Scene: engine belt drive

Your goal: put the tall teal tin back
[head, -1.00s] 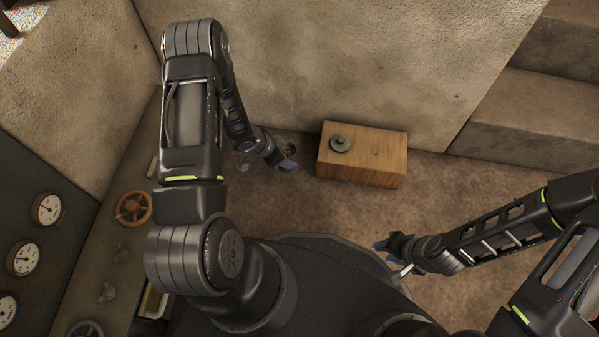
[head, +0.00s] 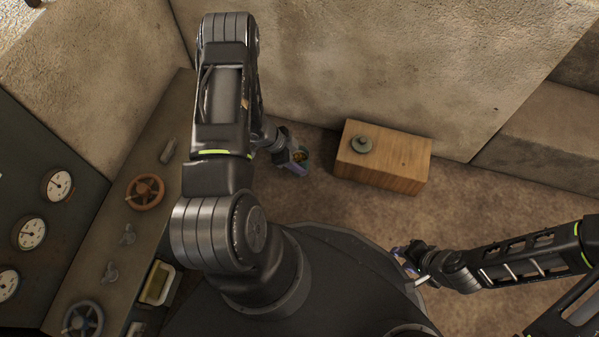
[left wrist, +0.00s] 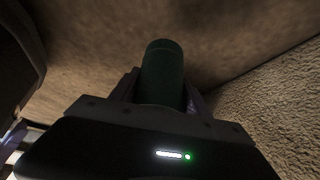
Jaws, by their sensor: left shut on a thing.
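The tall teal tin (left wrist: 162,75) is a dark green-teal cylinder between the fingers of my left gripper (left wrist: 160,92) in the left wrist view. In the head view my left gripper (head: 296,162) is shut on the tin (head: 301,155), seen from above and partly hidden by the fingers. It is held left of the wooden box, apart from it. My right gripper (head: 404,258) is at the lower right, with its purple fingertips apart and nothing seen between them.
A wooden box (head: 395,172) stands by the wall with a round grey-green lid-like piece (head: 362,145) on top. At left are a bench with a rusty handwheel (head: 145,192), a dark handwheel (head: 83,320), a yellow-lined tray (head: 157,283) and a gauge panel (head: 40,205). Floor around the box is clear.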

